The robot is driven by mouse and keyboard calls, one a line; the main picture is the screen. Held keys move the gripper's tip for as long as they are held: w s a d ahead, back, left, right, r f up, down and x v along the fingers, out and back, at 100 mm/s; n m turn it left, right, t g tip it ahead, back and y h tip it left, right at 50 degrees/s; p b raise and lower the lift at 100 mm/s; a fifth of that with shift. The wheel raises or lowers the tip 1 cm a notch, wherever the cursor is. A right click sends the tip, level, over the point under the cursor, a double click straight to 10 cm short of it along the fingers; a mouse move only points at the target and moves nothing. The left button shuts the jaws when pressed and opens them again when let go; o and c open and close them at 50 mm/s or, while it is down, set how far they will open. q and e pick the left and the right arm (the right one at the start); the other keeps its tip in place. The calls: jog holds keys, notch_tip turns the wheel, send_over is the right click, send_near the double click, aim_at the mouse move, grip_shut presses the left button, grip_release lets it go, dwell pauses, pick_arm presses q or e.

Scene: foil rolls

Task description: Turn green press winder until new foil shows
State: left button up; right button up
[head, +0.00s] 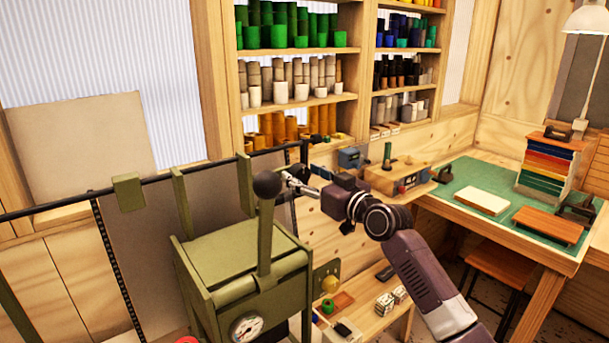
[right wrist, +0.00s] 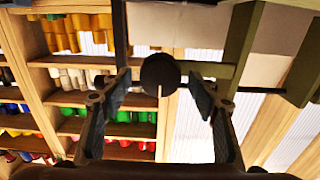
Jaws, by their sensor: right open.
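The green press (head: 240,262) stands in the lower middle of the head view, with a round dial (head: 246,328) on its front. An upright green lever rises from it and ends in a dark ball knob (head: 267,185). My right gripper (head: 287,178) is beside the knob, on its right. In the right wrist view my right gripper (right wrist: 158,80) is open, with one finger on each side of the dark knob (right wrist: 160,73). I cannot tell whether they touch it. Which part is the winder and any foil on the press are not clear. My left gripper is not in view.
A dark rod (head: 65,206) with green brackets runs behind the press. Shelves of colored rolls (head: 290,37) stand at the back. A low wooden shelf (head: 375,325) with small items is at the right of the press. A green-topped desk (head: 470,180) stands farther right.

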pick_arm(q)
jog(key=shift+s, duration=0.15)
pick_arm(e)
jog(key=shift+c, duration=0.4)
jog(key=c, duration=1.1)
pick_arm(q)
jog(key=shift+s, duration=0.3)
pick_arm(e)
jog(key=shift+o, duration=0.2)
jog(key=shift+m, duration=0.3)
